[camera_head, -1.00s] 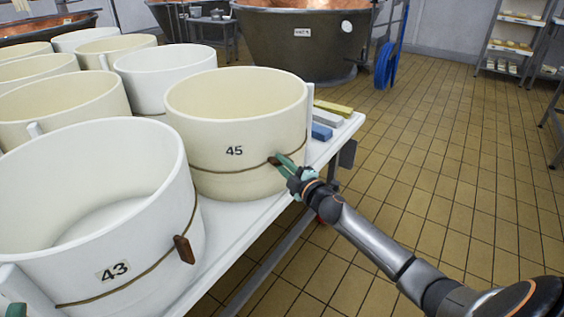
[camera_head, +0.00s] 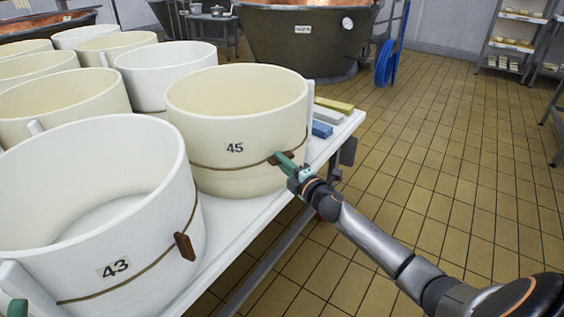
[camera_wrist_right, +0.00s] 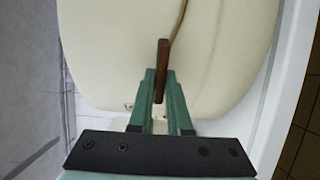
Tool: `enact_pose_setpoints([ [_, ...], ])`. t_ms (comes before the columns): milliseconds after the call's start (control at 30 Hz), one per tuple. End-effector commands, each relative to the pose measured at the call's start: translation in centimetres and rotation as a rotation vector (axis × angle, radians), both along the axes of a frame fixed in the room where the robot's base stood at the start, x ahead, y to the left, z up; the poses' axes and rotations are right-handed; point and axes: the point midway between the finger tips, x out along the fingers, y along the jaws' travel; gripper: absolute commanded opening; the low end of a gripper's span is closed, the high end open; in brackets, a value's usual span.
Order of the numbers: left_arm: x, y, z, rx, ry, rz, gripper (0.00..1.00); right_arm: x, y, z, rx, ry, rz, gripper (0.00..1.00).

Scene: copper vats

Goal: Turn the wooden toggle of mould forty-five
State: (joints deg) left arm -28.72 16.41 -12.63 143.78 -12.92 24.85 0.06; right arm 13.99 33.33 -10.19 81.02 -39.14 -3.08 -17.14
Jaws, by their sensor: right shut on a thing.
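Mould forty-five (camera_head: 235,120) is a cream round tub marked 45, with a cord around it, on the white table. Its brown wooden toggle (camera_head: 273,161) sits on the cord at the tub's right front. My right gripper (camera_head: 284,160) is shut on the toggle. In the right wrist view the toggle (camera_wrist_right: 162,58) stands between the green fingers of my right gripper (camera_wrist_right: 160,78), its far end showing beyond them. A green piece of my left gripper (camera_head: 17,308) shows at the lower left edge; its jaws cannot be made out.
Mould 43 (camera_head: 75,215), with its own toggle (camera_head: 184,246), stands close on the left. Several more tubs stand behind. Blue, grey and yellow blocks (camera_head: 333,105) lie on the table (camera_head: 232,215) right of mould forty-five. The tiled floor (camera_head: 430,150) at the right is clear.

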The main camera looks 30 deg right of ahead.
Motion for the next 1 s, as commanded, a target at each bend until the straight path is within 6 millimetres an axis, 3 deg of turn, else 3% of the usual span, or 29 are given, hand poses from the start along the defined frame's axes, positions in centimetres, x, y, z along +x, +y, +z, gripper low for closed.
enact_pose_setpoints([
  [167,0.0,0.0,0.0,0.0,0.0,0.0,0.5,0.0,0.0,-0.1,-0.004,0.001,0.001,0.0],
  [200,0.0,0.0,0.0,0.0,0.0,0.0,0.5,0.0,0.0,-0.1,-0.003,0.001,0.001,0.19],
  [433,0.0,0.0,0.0,0.0,0.0,0.0,0.5,0.0,0.0,-0.1,-0.002,0.001,0.0,0.45],
  [767,0.0,0.0,0.1,0.0,-0.001,0.0,0.5,-0.2,0.0,0.0,0.0,0.001,0.0,0.46],
  [1000,0.0,0.0,0.8,0.005,-0.006,0.003,0.5,-2.7,0.0,0.0,0.0,0.003,0.0,0.46],
])
